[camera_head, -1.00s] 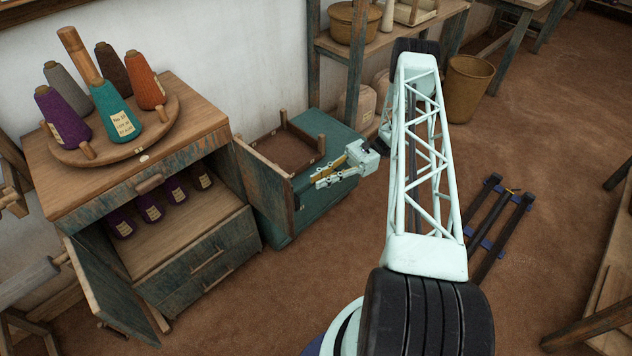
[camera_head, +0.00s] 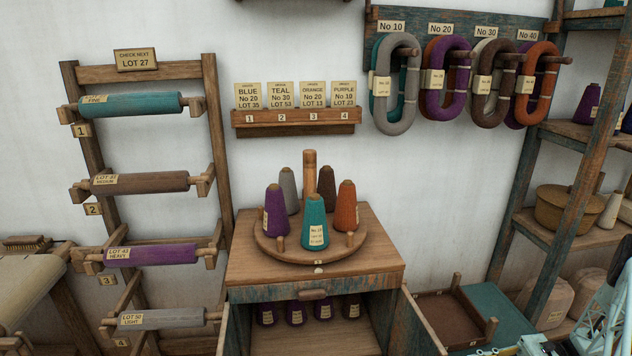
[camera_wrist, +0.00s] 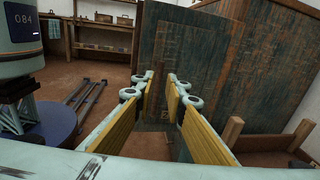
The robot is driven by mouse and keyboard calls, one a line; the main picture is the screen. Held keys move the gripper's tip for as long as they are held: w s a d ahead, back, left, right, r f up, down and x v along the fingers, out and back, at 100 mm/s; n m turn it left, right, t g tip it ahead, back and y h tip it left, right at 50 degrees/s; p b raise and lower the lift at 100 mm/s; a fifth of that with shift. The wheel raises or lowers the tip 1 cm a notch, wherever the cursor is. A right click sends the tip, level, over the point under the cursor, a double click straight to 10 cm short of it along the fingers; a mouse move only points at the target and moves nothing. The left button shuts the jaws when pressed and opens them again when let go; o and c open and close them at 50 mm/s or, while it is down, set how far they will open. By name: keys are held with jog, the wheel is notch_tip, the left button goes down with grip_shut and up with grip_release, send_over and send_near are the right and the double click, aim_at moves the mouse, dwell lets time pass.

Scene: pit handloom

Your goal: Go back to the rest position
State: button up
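My gripper (camera_wrist: 166,108) shows in the wrist view with its two yellow-padded fingers spread apart and nothing between them. Beyond the fingertips stands the weathered teal-and-brown cabinet door (camera_wrist: 180,65). In the head view only pale parts of my arm show at the lower right edge, and the fingertips are not clear there. The cabinet (camera_head: 370,250) stands with its doors open. A round turntable (camera_head: 280,252) on its top carries several yarn cones, with the teal cone (camera_head: 314,222) in front.
A brown tray (camera_head: 450,318) lies right of the cabinet, near my arm. A rack with rollers (camera_head: 145,182) stands at the left, a shelf unit (camera_head: 545,215) at the right. Yarn skeins (camera_head: 393,85) hang on the wall. Open floor (camera_wrist: 110,75) shows in the wrist view.

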jog(key=a+r+n+g+h, duration=0.25)
jog(key=a+r, duration=0.25)
jog(key=r, duration=0.6)
jog(key=a+r+n+g+h, duration=0.1)
jog(key=a+r+n+h, duration=0.4)
jog(key=r, duration=0.6)
jog(key=a+r+n+g+h, duration=0.15)
jog(key=a+r, duration=0.45)
jog(key=r, duration=0.6)
jog(key=s+a+r+n+t+h, duration=0.1)
jog(key=s+a+r+n+h, duration=0.2)
jog(key=s+a+r, duration=0.4)
jog(key=s+a+r+n+t+h, duration=0.25)
jog(key=s+a+r, duration=0.25)
jog(key=s+r, duration=0.4)
jog(key=s+a+r+n+t+h, duration=0.1)
jog(key=s+n+t, duration=0.1)
jog(key=s, duration=0.5)
jog(key=s+a+r+n+t+h, duration=0.1)
jog(key=s+r+n+t+h, duration=0.1)
jog(key=s, duration=0.6)
jog(key=shift+a+r, duration=0.15)
jog(key=shift+a, duration=0.1)
jog(key=shift+d, duration=0.1)
